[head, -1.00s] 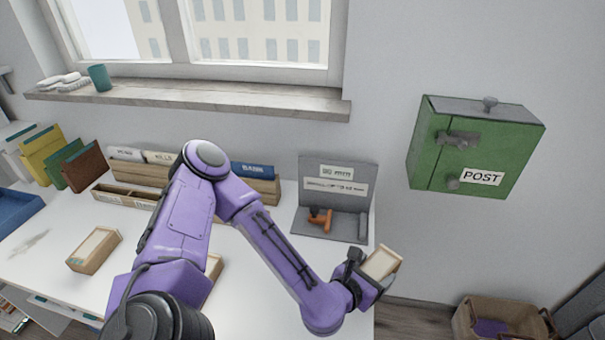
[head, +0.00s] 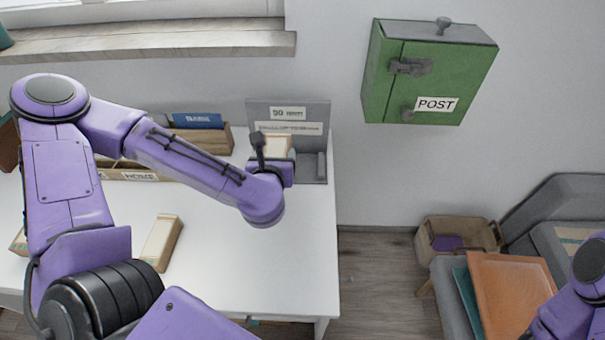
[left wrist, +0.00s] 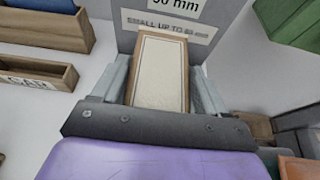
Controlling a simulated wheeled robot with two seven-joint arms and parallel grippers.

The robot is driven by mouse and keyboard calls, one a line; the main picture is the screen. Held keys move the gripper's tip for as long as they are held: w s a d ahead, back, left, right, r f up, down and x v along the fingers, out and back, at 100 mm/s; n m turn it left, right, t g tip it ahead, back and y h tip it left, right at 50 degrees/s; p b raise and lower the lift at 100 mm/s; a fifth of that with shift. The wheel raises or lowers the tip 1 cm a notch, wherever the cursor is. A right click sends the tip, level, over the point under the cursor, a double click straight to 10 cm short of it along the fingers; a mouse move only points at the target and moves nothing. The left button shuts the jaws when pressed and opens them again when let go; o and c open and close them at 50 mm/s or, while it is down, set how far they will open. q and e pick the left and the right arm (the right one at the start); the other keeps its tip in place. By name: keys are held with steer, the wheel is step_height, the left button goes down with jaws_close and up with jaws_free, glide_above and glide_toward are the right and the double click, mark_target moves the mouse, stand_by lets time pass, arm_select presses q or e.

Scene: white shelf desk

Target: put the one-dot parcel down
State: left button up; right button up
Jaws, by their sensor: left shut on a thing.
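A small tan parcel with a pale top face (head: 277,145) is held in my left gripper (head: 272,168) in front of the grey gauge stand (head: 258,107) at the desk's back right. In the left wrist view the parcel (left wrist: 160,72) sits between the two grey fingers, below a sign reading "SMALL UP TO" and a number in mm. No dot shows on its visible face. I cannot tell whether its underside touches the stand. My right gripper is out of view; only part of that arm shows at the lower right.
Another parcel (head: 162,242) lies on the white desk (head: 260,265), with free surface to its right. Wooden file boxes (head: 140,176) stand along the back. A green POST box (head: 430,75) hangs on the wall. A basket (head: 440,240) and a chair with an orange board (head: 510,290) stand right.

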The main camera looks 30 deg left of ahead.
mark_target(286, 151)
arm_select(q)
steer(key=shift+w+d+f+b, duration=0.1)
steer(key=shift+w+f+b, duration=0.35)
steer(key=shift+f+b, duration=0.3)
steer(key=w, duration=0.1)
steer(key=w+p, duration=0.1)
steer(key=w, duration=0.1)
steer(key=shift+d+r, duration=0.1)
steer(key=shift+d, duration=0.15)
steer(key=w+f, duration=0.3)
steer(key=w+f+p, duration=0.1)
steer(key=w+f, duration=0.1)
steer(key=shift+w+d+f, duration=0.3)
steer(key=shift+d+f, duration=0.05)
steer(key=shift+d, duration=0.05)
steer(key=shift+w+f, duration=0.25)
steer(key=shift+f, duration=0.05)
steer(key=f, duration=0.3)
steer(key=shift+w+d+f+p, duration=0.1)
steer(key=shift+w+f+p, duration=0.15)
steer(key=shift+f+p, duration=0.1)
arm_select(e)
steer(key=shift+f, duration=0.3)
